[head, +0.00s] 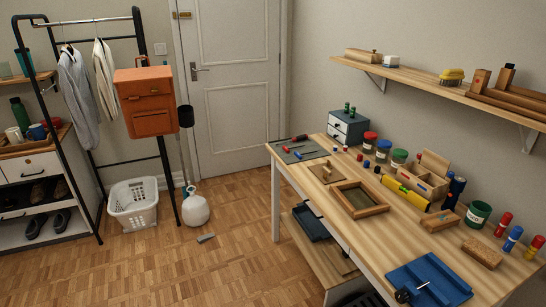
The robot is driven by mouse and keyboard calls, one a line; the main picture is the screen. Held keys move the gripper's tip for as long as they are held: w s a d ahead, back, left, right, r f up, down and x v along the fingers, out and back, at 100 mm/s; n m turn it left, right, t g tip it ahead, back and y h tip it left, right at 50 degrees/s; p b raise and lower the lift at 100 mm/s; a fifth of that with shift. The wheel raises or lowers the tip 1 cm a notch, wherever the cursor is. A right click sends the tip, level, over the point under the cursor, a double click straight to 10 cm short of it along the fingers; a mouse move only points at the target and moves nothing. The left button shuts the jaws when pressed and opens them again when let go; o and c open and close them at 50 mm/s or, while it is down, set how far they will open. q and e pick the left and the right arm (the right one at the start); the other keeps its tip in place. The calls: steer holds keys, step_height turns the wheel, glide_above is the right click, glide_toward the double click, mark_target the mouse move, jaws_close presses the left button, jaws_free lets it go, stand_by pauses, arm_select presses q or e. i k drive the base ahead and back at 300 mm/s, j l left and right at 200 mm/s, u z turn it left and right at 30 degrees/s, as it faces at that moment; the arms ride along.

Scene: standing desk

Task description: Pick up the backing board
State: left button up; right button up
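A thin light-brown wooden board (325,171) lies flat on the desk in the head view, with a small dark piece on it. It looks most like the backing board, but I cannot be sure. A wooden picture frame (378,210) lies in front of it and to its right, with a dull green-brown panel inside its rim. Neither of my grippers is in view, and nothing is seen touching the board or the frame.
The wooden desk (385,240) has bare room in front of the frame. Jars, a yellow roll (405,192) and a wooden box crowd its wall side; a blue tray (430,283) sits at the near end. A grey object (206,238) lies on the open floor.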

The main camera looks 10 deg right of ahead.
mark_target(333, 176)
steer(key=i+j, duration=0.15)
steer(key=i, duration=0.4)
steer(key=i+j+z, duration=0.1)
steer(key=i, duration=0.45)
